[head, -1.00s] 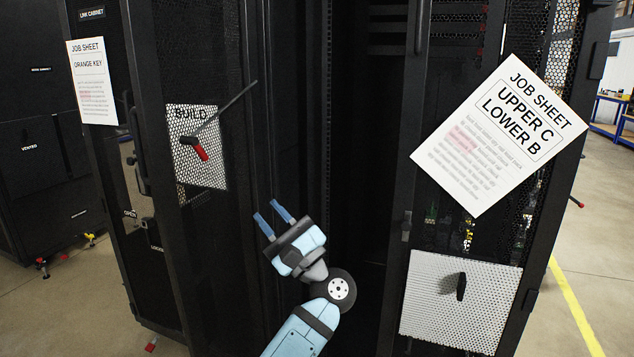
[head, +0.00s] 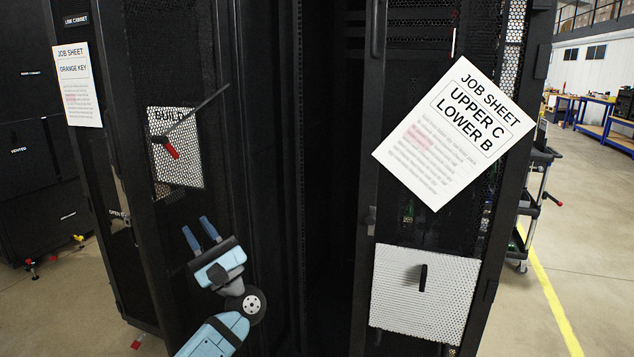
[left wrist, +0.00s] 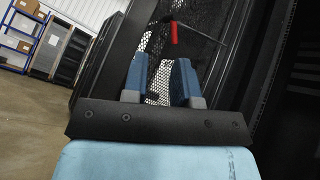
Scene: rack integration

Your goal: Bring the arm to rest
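My left gripper (head: 202,234) is in front of the black rack, below the BUILD panel (head: 176,172). Its two blue fingers are apart with nothing between them. They also show apart in the left wrist view (left wrist: 161,82). A handle with a red grip (head: 166,146) and a long dark rod is on the BUILD panel; its red part (left wrist: 174,33) shows beyond the fingers in the left wrist view. The gripper looks clear of it. My right gripper does not show in any view.
A tilted job sheet (head: 455,133) reads UPPER C, LOWER B. A white perforated panel (head: 424,292) with a black handle is below it. An orange key job sheet (head: 78,85) hangs at left. A dark cart (head: 535,205) stands at right. Open floor lies beside the yellow line (head: 552,300).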

